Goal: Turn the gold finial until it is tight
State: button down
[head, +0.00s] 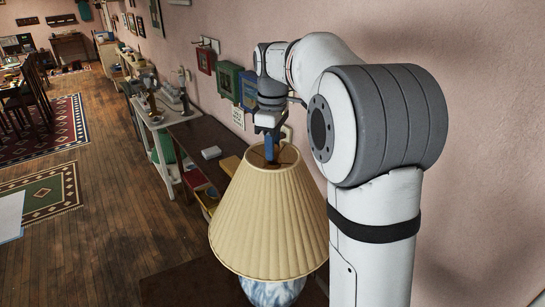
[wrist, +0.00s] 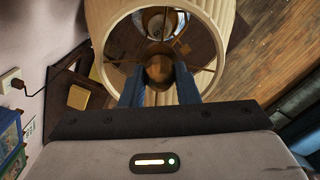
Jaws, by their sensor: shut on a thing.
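A table lamp with a pleated cream lampshade (head: 268,215) and a blue and white base (head: 272,291) stands in front of me in the head view. My gripper (head: 271,150) points down into the open top of the shade. In the wrist view, my gripper (wrist: 160,88) has its two blue fingers shut on the gold finial (wrist: 159,68), a rounded brownish-gold knob at the middle of the shade's top opening. Thin wire spokes run from the centre to the shade rim (wrist: 95,45). The finial is hidden in the head view.
A dark low table (head: 203,140) and a white side table (head: 160,125) with objects stand along the pink wall. Small framed boxes (head: 228,80) hang on the wall close to my arm. Wooden floor (head: 120,190) lies open to the left.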

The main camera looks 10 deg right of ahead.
jog(key=m, duration=0.4)
jog(key=shift+p, duration=0.4)
jog(key=m+p, duration=0.1)
jog(key=m, duration=0.4)
jog(key=shift+d, duration=0.1)
jog(key=m, duration=0.3)
jog(key=shift+m, duration=0.4)
jog(key=m+p, duration=0.1)
jog(key=m, duration=0.3)
jog(key=c, duration=1.2)
grip_release()
jog(key=shift+c, duration=0.2)
